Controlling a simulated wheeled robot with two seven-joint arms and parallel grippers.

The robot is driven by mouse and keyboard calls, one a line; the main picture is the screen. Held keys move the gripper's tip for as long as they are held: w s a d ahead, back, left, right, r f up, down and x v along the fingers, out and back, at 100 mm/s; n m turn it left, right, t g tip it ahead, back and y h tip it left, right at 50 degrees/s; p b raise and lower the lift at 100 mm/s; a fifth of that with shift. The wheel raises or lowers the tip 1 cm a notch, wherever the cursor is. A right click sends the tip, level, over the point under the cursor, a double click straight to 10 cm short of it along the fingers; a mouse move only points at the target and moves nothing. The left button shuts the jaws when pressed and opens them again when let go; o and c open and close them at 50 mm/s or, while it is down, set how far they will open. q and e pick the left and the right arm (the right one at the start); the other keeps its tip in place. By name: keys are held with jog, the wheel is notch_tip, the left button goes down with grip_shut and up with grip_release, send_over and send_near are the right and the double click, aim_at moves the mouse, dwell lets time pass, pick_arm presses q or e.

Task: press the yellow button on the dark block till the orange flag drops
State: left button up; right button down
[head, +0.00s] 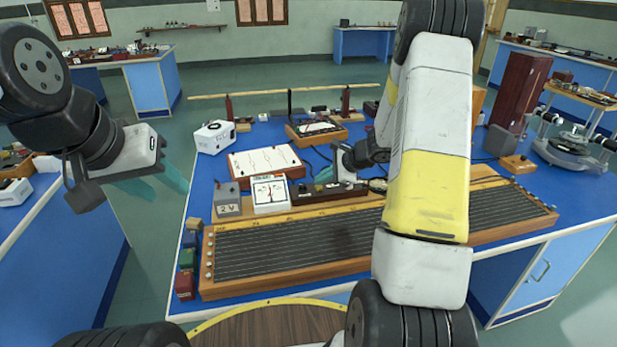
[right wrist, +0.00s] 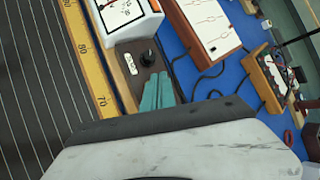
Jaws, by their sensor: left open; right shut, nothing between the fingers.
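A dark brown block (head: 312,192) lies behind the long wooden wire board, right of the white meter (head: 270,194). In the right wrist view the block (right wrist: 153,69) shows a black knob (right wrist: 147,57) and a small white label (right wrist: 130,64). My right gripper (head: 325,176) is shut and empty, its teal fingers (right wrist: 157,92) over the block, beside the knob. I cannot tell whether they touch it. I cannot make out the yellow button or the orange flag; the fingers and hand cover part of the block. My left gripper (head: 163,187) is open and empty, left of the bench.
The wire board (head: 300,240) fills the bench front. A grey 2 V box (head: 228,202) stands left of the meter. A white board (head: 264,162) lies behind it, with black leads nearby. My right arm hides the bench's middle right.

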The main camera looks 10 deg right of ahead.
aim_at(322, 188)
jog(key=shift+f, duration=0.45)
dwell(0.5)
jog(key=shift+r, duration=0.85)
jog(key=shift+r, duration=0.1)
jog(key=shift+r, duration=2.45)
jog(key=s+a+r+n, duration=0.5)
jog(key=s+r, duration=0.2)
jog(key=r, duration=0.3)
jog(key=s+r+n+h, duration=0.1)
jog(key=s+n, duration=0.3)
jog(key=s, duration=0.4)
jog(key=s+r+n+h, duration=0.1)
jog(key=s+r+n, duration=0.3)
jog(key=s, duration=0.5)
jog(key=s+r+n+h, duration=0.2)
jog(key=s+n, duration=0.3)
jog(key=s, duration=0.3)
jog(key=shift+s+a+r+n, duration=0.2)
jog(key=shift+r+n, duration=0.2)
jog(key=shift+r, duration=0.35)
